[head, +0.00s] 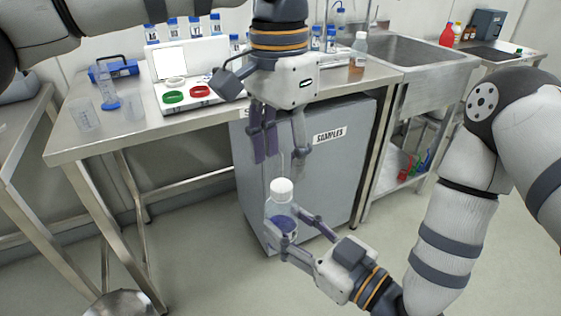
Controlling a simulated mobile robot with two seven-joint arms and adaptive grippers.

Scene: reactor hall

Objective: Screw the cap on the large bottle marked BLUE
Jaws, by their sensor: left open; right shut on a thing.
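A clear bottle (281,212) with blue-purple contents in its lower part stands upright, held in the air. A white cap (282,188) sits on its mouth; how tightly it is seated cannot be told. No marking on the bottle can be read. My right gripper (289,232) is shut around the lower part of the bottle, coming in from the lower right. My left gripper (284,160) points down above the cap. Its fingers are apart, with nothing between them, and it looks clear of the cap.
A steel table (190,128) behind holds a white case (190,60) with red and green rings, small beakers (86,118), blue-capped bottles and an amber bottle (358,52). A grey SAMPLES cabinet (335,165) stands behind the grippers. A sink (410,52) is at right.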

